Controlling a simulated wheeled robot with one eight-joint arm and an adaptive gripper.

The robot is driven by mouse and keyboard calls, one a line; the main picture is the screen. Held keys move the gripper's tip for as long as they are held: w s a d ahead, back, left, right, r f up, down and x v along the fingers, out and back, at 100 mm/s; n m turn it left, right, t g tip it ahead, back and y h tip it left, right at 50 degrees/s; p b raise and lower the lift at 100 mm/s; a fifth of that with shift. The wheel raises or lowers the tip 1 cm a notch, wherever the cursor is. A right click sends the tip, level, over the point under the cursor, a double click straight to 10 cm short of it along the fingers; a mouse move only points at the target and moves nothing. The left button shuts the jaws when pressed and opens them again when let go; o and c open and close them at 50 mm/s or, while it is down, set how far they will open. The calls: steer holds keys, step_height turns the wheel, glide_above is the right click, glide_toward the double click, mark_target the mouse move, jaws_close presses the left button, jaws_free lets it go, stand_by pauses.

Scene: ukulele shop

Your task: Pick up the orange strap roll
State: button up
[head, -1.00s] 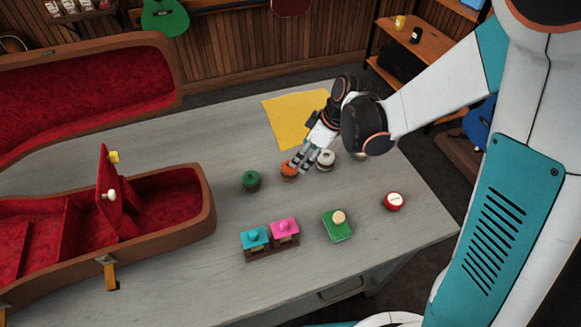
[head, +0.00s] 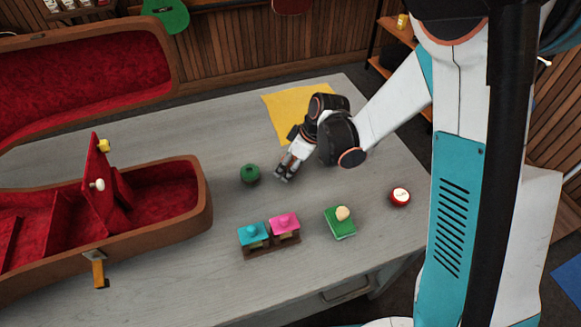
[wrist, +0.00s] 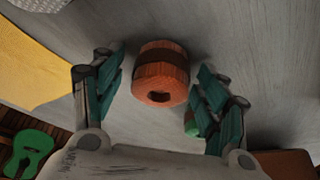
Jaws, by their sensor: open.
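The orange strap roll (wrist: 161,74) shows in the wrist view, with a dark band around it and a dark hole in its near end. My gripper (wrist: 161,88) is open, with one teal-padded finger on each side of the roll and a visible gap to each. In the head view my gripper (head: 283,174) is low over the table, and it hides the orange roll there. The green roll (head: 250,173) stands just left of my gripper; a bit of green shows behind the right finger in the wrist view.
A yellow cloth (head: 283,110) lies behind my gripper. An open red-lined case (head: 205,195) fills the left. The table between is clear.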

steer(key=c, duration=1.2)
steer(key=shift+o, duration=0.2)
steer(key=shift+r, duration=0.1)
